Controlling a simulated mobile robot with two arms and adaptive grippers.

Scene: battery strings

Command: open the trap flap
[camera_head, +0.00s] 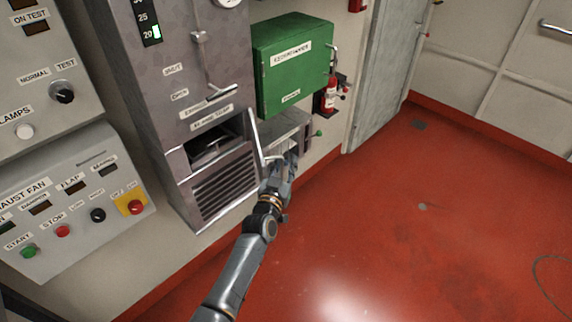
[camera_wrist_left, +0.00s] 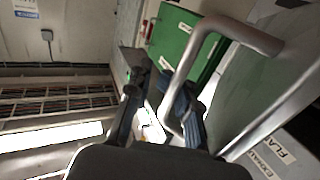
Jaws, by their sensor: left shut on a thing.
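The trap flap (camera_head: 254,140) is a thin grey metal panel on the grey cabinet. It stands swung out from the cabinet front, seen nearly edge-on, and a dark opening (camera_head: 212,147) shows to its left. A bent metal handle (camera_wrist_left: 200,62) shows large in the left wrist view, and its small end also shows in the head view (camera_head: 272,159). My left gripper (camera_head: 282,168) is shut on the handle, beside the flap; its fingers also show in the left wrist view (camera_wrist_left: 160,108). The fingers partly hide the grip point. My right gripper is not in view.
A green box (camera_head: 292,65) hangs on the wall just above my left gripper. A red extinguisher (camera_head: 330,95) is to its right. A control panel (camera_head: 70,200) with buttons is at the left. The red floor (camera_head: 440,200) at the right is clear.

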